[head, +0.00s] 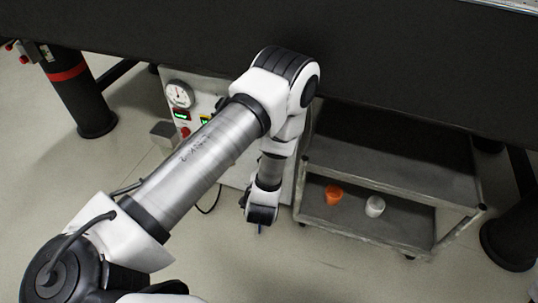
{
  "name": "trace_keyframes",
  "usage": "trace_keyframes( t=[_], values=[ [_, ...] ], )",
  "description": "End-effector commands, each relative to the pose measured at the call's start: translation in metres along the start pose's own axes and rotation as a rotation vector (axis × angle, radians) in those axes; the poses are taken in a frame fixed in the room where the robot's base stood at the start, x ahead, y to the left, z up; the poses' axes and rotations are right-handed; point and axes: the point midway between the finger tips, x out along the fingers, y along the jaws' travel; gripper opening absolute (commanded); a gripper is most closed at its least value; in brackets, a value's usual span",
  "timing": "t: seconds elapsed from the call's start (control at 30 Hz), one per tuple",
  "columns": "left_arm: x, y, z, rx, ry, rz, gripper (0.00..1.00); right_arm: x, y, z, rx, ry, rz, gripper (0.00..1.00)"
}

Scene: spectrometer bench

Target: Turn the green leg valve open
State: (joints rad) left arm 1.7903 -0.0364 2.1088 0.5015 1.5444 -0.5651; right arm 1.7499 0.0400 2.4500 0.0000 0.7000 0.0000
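I cannot make out a green valve in the head view. The left table leg (80,95) is a dark cylinder with a red band, and small red knobs (24,58) show beside its top at the left edge. Part of the right table leg (512,238) shows at the right edge, with no green part visible on it. The fingers of my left gripper cannot be seen. My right gripper is out of view.
The dark tabletop (420,60) spans the top. Under it stands a grey cart (390,180) with an orange cup (333,194) and a white cup (375,206). A pale box with a round gauge (179,94) is partly behind my arm. The front floor is clear.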

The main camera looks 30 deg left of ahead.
Motion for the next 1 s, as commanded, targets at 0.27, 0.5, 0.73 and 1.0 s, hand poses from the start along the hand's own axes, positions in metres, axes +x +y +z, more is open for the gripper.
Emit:
trace_keyframes(
  t=[0.27,0.5,0.73,1.0],
  values=[
    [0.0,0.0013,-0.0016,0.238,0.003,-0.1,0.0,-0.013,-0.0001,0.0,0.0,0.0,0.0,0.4],
    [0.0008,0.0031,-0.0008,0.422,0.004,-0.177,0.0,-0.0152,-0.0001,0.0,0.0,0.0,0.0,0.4],
    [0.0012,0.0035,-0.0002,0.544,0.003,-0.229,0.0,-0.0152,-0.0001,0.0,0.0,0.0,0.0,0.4],
    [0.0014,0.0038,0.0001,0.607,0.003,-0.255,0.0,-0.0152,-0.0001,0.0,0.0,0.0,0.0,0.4]
  ],
)
